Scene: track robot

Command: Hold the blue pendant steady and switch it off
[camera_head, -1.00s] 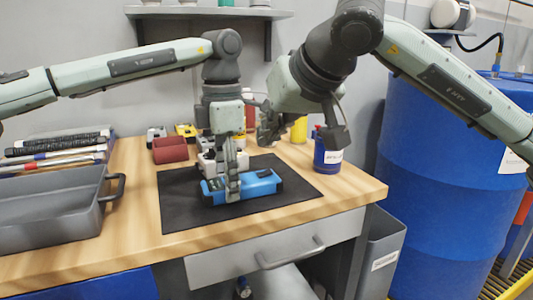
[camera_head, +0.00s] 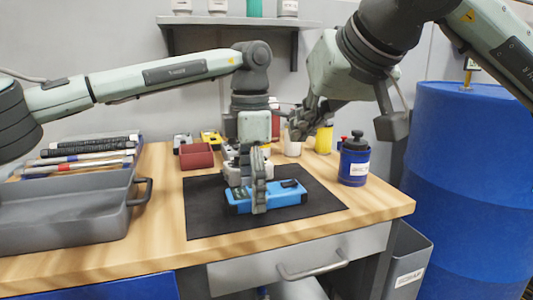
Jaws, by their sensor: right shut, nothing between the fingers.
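The blue pendant (camera_head: 288,196) lies flat on a black mat (camera_head: 207,221) on the wooden bench. It has dark ends and dark parts on its top face. My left gripper (camera_head: 259,192) points down over the pendant's middle. One finger crosses its top and front face; the far finger is largely hidden. It looks closed on the pendant's body. My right gripper (camera_head: 297,132) is shut and empty, above and behind the pendant, apart from it. The pendant's switch cannot be made out clearly.
A red bin (camera_head: 197,156) and a yellow item (camera_head: 211,136) stand at the back. A blue bottle (camera_head: 354,160) stands right of the mat. A large blue drum (camera_head: 465,190) is beyond the bench's right edge.

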